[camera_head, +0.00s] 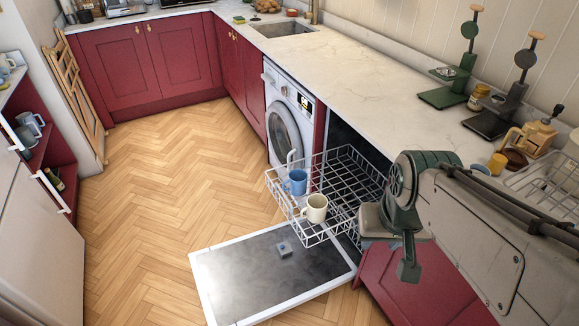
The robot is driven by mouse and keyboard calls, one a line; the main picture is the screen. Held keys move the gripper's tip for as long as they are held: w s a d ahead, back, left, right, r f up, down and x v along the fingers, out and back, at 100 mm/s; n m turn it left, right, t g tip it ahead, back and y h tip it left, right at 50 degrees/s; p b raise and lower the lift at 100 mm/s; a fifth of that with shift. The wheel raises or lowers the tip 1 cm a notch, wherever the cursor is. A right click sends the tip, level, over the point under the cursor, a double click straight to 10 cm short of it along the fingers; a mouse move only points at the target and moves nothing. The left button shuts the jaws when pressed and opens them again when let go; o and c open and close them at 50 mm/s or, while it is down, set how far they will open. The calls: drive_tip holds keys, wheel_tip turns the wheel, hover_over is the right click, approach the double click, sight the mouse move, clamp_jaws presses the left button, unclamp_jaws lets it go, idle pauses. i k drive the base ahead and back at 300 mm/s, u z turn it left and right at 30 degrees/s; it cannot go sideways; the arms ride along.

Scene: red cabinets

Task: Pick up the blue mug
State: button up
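A blue mug (296,182) stands in the pulled-out white wire dishwasher rack (345,160), near its left front corner. A cream mug (316,208) stands in the same rack, just in front and to the right of it. My gripper (397,248) hangs at the end of the arm, to the right of the rack and apart from both mugs. The blue mug is well to its left. I see nothing held in it, but its fingers are not clear enough to tell whether they are open or shut.
The open dishwasher door (235,280) lies low in front of the rack. A washing machine (288,115) stands behind. The countertop (350,75) holds scales, jars and a dish rack at right. Shelves with bluish cups (32,124) stand at far left. The wooden floor (165,170) is clear.

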sight(294, 184)
drive_tip(key=u, duration=0.8)
drive_tip(key=i, duration=0.65)
drive_tip(key=z, duration=1)
